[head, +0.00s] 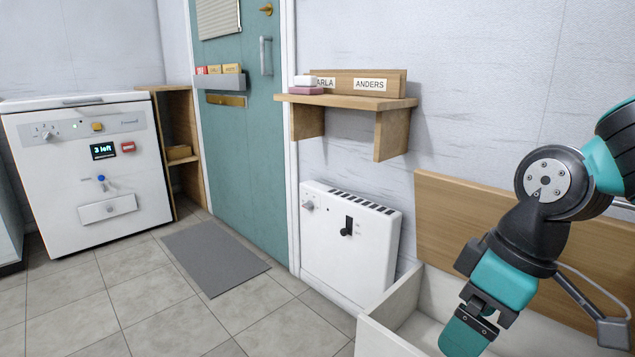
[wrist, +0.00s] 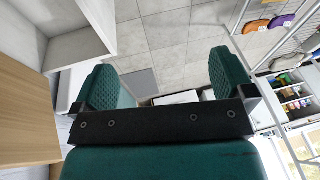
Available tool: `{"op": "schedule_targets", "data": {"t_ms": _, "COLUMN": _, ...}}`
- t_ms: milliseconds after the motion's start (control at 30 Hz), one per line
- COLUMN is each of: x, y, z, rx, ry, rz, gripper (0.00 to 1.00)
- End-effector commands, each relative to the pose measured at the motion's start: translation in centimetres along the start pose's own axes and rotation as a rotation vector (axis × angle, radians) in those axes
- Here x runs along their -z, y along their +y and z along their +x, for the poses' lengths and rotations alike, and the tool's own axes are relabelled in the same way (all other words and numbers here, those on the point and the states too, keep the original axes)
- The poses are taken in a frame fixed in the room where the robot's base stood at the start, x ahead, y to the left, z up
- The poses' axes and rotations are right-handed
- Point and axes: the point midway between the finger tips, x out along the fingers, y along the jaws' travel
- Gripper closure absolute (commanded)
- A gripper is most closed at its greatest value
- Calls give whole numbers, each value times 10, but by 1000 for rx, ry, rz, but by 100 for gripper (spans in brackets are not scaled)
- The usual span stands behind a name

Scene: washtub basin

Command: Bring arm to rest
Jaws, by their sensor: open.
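My arm hangs at the right of the head view, over or in front of an open white chest (head: 378,338); the exact gap between them I cannot tell. Its black and teal links bend down and to the left. My gripper (head: 465,338) points downward near the bottom edge, seen side-on. In the wrist view my gripper (wrist: 163,82) shows two green ridged fingers standing wide apart. Nothing is between them; only tiled floor and distant furniture show behind.
A white heater (head: 345,245) stands against the wall left of the arm, below a wooden shelf (head: 350,98) with name plates. A white machine (head: 85,170) and a grey mat (head: 214,257) are further left. The tiled floor in front is clear. Metal rails (wrist: 240,28) show in the wrist view.

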Motion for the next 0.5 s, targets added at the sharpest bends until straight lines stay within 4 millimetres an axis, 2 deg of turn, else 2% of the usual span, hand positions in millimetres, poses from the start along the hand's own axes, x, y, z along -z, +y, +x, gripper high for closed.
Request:
{"op": "schedule_targets", "data": {"t_ms": 33, "x": -1, "y": -25, "z": -2, "rx": 23, "ry": 7, "rz": 20, "gripper": 0}}
{"op": "schedule_targets", "data": {"t_ms": 100, "x": -6, "y": -55, "z": -4, "rx": 55, "ry": 9, "rz": 66, "gripper": 0}}
{"op": "schedule_targets", "data": {"t_ms": 200, "x": -17, "y": -94, "z": -7, "rx": 101, "ry": 4, "rz": 127, "gripper": 0}}
{"op": "schedule_targets", "data": {"t_ms": 233, "x": -18, "y": -101, "z": -13, "rx": 109, "ry": 0, "rz": 144, "gripper": 0}}
{"op": "schedule_targets", "data": {"t_ms": 300, "x": -9, "y": -100, "z": -39, "rx": 105, "ry": -1, "rz": 150, "gripper": 0}}
{"op": "schedule_targets", "data": {"t_ms": 500, "x": 4, "y": -107, "z": -89, "rx": 104, "ry": 0, "rz": 151, "gripper": 0}}
